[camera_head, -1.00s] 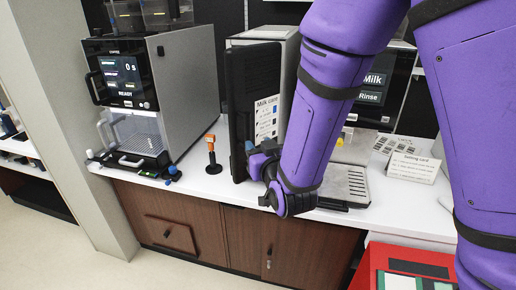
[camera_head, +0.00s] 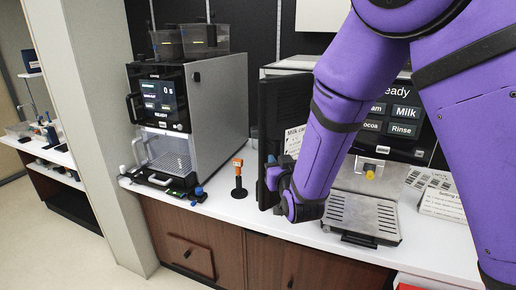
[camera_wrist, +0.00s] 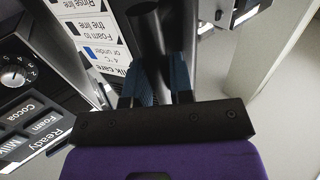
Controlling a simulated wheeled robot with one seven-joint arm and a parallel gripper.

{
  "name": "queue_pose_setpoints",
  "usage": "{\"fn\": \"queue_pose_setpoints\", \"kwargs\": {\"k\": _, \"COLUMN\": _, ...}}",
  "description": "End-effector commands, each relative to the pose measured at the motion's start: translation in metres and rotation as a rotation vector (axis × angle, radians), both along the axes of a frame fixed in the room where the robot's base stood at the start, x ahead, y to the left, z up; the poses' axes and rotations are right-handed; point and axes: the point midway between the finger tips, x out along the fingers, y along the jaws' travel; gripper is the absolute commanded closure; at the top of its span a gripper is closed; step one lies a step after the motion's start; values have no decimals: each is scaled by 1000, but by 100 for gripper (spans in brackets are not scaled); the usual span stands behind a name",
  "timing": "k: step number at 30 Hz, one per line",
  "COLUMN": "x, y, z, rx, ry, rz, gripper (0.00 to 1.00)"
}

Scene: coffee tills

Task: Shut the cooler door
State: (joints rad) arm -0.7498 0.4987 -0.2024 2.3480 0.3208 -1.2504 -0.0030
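The cooler door (camera_head: 268,122) is a dark panel standing open toward me, between the two coffee machines. Its inner side carries a white "Milk care" label (camera_head: 294,138), which also shows in the wrist view (camera_wrist: 88,28). My gripper (camera_head: 272,178) is at the door's lower front part, partly hidden by my purple arm. In the wrist view my gripper's blue-grey fingers (camera_wrist: 163,84) lie on both sides of a dark round bar (camera_wrist: 150,25), which looks like the door handle. They appear closed against it. The cooler body (camera_head: 289,63) is mostly hidden behind the door and my arm.
A coffee machine (camera_head: 220,100) stands to the left, with an orange-topped tamper-like tool (camera_head: 238,178) on the white counter (camera_head: 222,205) beside the door. Another machine with a touchscreen (camera_head: 404,118) and drip tray (camera_head: 362,214) stands right. A sign card (camera_head: 441,200) is at far right.

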Motion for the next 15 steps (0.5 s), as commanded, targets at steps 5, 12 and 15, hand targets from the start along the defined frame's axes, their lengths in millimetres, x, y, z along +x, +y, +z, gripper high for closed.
{"fn": "queue_pose_setpoints", "kwargs": {"k": 5, "x": 2, "y": 2, "z": 1, "rx": 2, "ry": -4, "rz": 1, "gripper": 100}}
{"fn": "queue_pose_setpoints", "kwargs": {"k": 12, "x": 18, "y": 16, "z": 2, "rx": 4, "ry": -5, "rz": 1, "gripper": 100}}
{"fn": "queue_pose_setpoints", "kwargs": {"k": 15, "x": 25, "y": 23, "z": 2, "rx": 4, "ry": -6, "rz": 1, "gripper": 100}}
